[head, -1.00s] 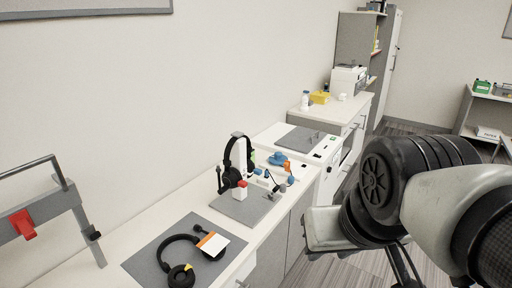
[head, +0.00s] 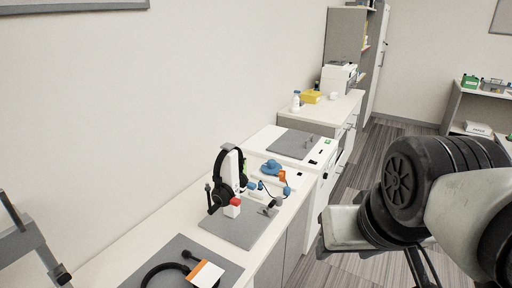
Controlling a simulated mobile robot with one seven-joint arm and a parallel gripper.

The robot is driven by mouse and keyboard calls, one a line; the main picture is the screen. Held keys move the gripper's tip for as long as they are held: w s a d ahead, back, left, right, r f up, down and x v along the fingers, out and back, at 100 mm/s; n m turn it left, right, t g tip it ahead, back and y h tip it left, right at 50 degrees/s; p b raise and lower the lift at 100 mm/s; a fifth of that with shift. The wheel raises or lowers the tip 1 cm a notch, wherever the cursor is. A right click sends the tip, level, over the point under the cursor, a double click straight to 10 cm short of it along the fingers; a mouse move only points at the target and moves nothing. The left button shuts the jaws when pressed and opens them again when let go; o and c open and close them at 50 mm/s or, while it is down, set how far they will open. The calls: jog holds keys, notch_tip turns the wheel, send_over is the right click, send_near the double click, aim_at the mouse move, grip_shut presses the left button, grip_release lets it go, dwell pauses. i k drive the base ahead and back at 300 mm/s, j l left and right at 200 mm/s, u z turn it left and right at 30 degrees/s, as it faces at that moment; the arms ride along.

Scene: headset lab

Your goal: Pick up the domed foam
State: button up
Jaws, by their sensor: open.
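No piece can be surely told as the domed foam at this size. A small blue rounded piece (head: 272,167) lies on the white bench behind the headset stand, beside an orange piece (head: 282,176); I cannot tell whether it is foam. Smaller blue bits (head: 252,186) lie in front of it. My arm fills the right side of the head view, well apart from these pieces. My gripper's fingertips cannot be made out in this view.
A black headset (head: 214,184) hangs on a white stand on a grey mat (head: 232,232). A red-topped white block (head: 233,207) stands beside it. Another headset and an orange-white card (head: 206,273) lie in front. Open floor (head: 312,262) lies right of the bench.

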aim_at(287, 190)
jog(key=i+u, duration=0.1)
jog(key=u, duration=0.3)
jog(key=l+u, duration=0.15)
jog(key=u, duration=0.25)
jog(key=i+l+u, duration=0.1)
jog(key=u, duration=0.3)
jog(key=i+l+u, duration=0.15)
jog(key=l+u, duration=0.15)
jog(key=l, duration=0.25)
jog(key=l+u, duration=0.25)
jog(key=l, duration=0.3)
jog(key=i+l+u, duration=0.1)
jog(key=l, duration=0.45)
jog(key=l+u, duration=0.15)
jog(key=l, duration=1.25)
jog(key=i+l, duration=0.1)
jog(key=l, duration=0.7)
